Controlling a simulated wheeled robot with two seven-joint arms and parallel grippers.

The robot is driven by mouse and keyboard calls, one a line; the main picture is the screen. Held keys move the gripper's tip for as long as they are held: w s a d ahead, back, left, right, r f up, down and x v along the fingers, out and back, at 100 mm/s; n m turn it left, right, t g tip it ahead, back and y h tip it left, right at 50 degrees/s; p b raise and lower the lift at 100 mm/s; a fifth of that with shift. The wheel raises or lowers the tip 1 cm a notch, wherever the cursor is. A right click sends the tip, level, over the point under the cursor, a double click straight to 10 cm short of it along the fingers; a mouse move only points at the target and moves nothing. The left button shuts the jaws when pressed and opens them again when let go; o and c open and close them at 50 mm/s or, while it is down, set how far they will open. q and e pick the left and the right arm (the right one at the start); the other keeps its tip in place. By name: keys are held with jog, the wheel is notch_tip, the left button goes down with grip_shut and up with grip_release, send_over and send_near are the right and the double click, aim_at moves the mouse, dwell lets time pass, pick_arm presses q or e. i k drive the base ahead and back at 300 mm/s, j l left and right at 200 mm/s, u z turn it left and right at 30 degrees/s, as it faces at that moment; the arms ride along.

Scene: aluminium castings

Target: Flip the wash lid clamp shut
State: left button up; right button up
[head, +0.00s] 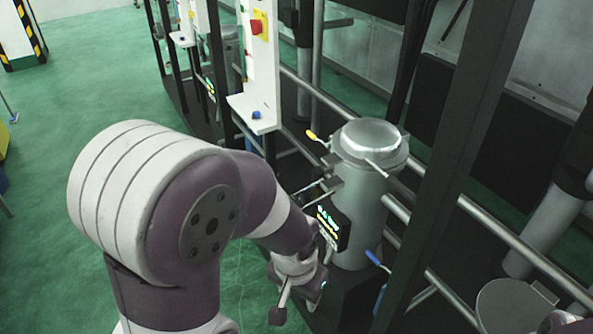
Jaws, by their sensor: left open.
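A grey metal cylinder (355,215) stands upright right of centre, with a round shiny lid (369,140) on top. A lever with a yellow tip (311,135) sticks out to the left of the lid; I take it to be part of the clamp, but cannot tell whether it is shut. A short metal bar (377,168) shows at the lid's front edge. My left gripper (297,306) is open, low in front of the cylinder and below the lid, apart from the lever. Its fingers are small and partly hidden by its wrist. My right gripper is not in view.
A lit display (330,229) sits on the cylinder's front left. A blue-handled lever (375,260) is at its lower right. A black post (455,165) rises right of it, with horizontal pipes (530,250) beyond. A white control panel (255,70) stands behind left. Green floor lies open at left.

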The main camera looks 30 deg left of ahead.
aim_at(293, 196)
jog(key=u, duration=1.1)
jog(key=i+j+u, duration=0.15)
jog(key=u, duration=0.2)
jog(key=i+j+u, duration=0.2)
jog(key=j+u, duration=0.15)
